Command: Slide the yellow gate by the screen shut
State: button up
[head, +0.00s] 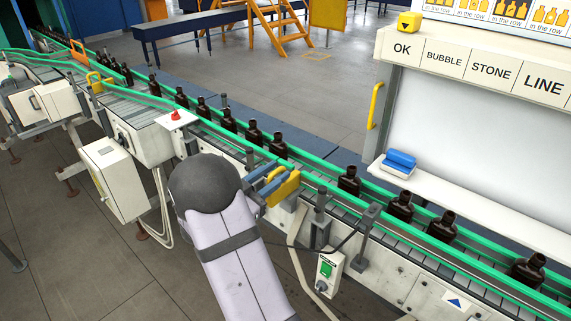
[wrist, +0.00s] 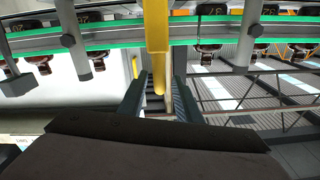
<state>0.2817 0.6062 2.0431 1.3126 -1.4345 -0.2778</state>
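The yellow gate (head: 284,188) sits at the near side of the conveyor, left of the light inspection screen (head: 470,130). In the wrist view a yellow bar (wrist: 157,35), which appears to be part of the gate, hangs down between the fingers. My gripper (head: 267,178) is at the gate, its blue-grey fingers on either side of the yellow part. In the wrist view my gripper (wrist: 158,88) is open, with narrow gaps beside the bar. I cannot tell how far the gate stands across the belt.
Amber bottles (head: 349,180) stand in a row along the conveyor between green rails (head: 320,185). A post with a bracket (head: 366,235) and a switch box (head: 328,272) stand right of my gripper. A yellow handle (head: 375,106) is on the screen frame. A blue sponge-like block (head: 400,160) lies on the ledge.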

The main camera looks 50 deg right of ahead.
jog(key=shift+d+p, duration=0.8)
jog(key=shift+d, duration=1.65)
